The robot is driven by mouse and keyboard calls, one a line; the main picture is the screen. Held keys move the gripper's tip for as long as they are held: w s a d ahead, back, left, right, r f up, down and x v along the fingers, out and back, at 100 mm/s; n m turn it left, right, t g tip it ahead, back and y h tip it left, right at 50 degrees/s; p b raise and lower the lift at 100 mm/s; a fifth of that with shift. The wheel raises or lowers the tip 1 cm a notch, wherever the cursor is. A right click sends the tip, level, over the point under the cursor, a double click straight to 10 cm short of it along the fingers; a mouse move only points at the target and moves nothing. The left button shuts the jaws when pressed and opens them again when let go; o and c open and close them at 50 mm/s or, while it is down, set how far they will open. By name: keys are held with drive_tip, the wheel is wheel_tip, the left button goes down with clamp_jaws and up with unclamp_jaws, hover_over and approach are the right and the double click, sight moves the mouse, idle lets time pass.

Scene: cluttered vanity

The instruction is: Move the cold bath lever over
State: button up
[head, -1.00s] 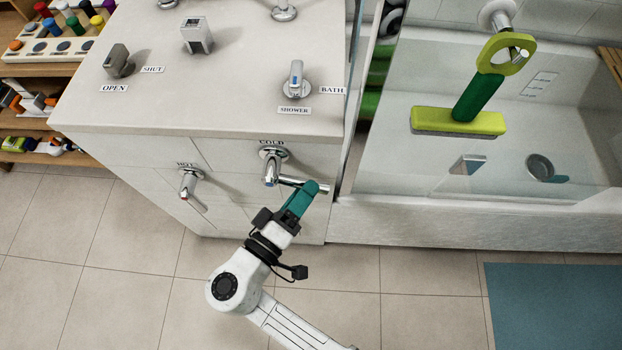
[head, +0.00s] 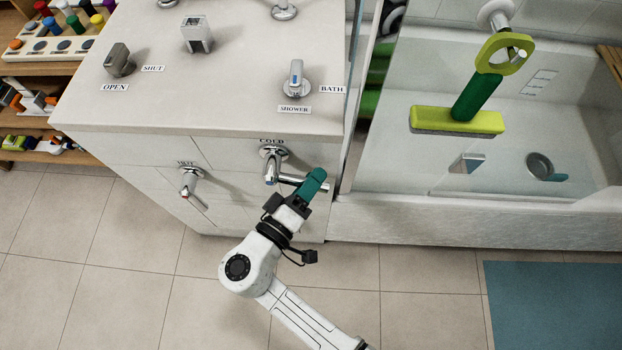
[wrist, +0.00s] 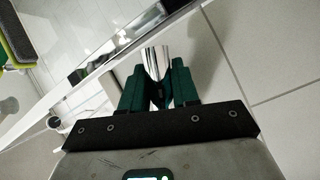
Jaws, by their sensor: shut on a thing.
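The cold lever (head: 287,179) is a chrome handle under the COLD label on the front face of the white cabinet. It points to the right. My gripper (head: 314,183) has green fingers and is at the lever's outer end. In the wrist view the chrome lever (wrist: 155,60) lies between the green fingers of my gripper (wrist: 158,85), which are shut on it. The hot lever (head: 190,184) is on the same face to the left and points downward.
Above, the countertop (head: 240,100) carries a bath/shower lever (head: 295,77) and a grey open/shut knob (head: 118,60). A glass-sided tub (head: 430,218) stands right of the cabinet. A blue mat (head: 555,305) lies at lower right. The tiled floor (head: 130,280) in front is clear.

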clamp_jaws()
drive_tip(key=shift+f, duration=0.1)
drive_tip(key=b, duration=0.1)
drive_tip(key=f+m+b, duration=0.1)
drive_tip(key=b, duration=0.1)
drive_tip(key=shift+a+f+m+g+y, duration=0.25)
drive_tip(key=shift+a+m+g+y, duration=0.05)
drive_tip(key=shift+g, duration=0.1)
drive_tip(key=a+f+m+g+y+b, duration=0.2)
drive_tip(key=a+m+y+b, duration=0.4)
drive_tip(key=b, duration=0.4)
drive_tip(key=shift+a+f+m, duration=0.55)
drive_tip(key=shift+f+m, duration=0.3)
drive_tip(key=shift+m, duration=0.15)
drive_tip(key=shift+w, duration=0.1)
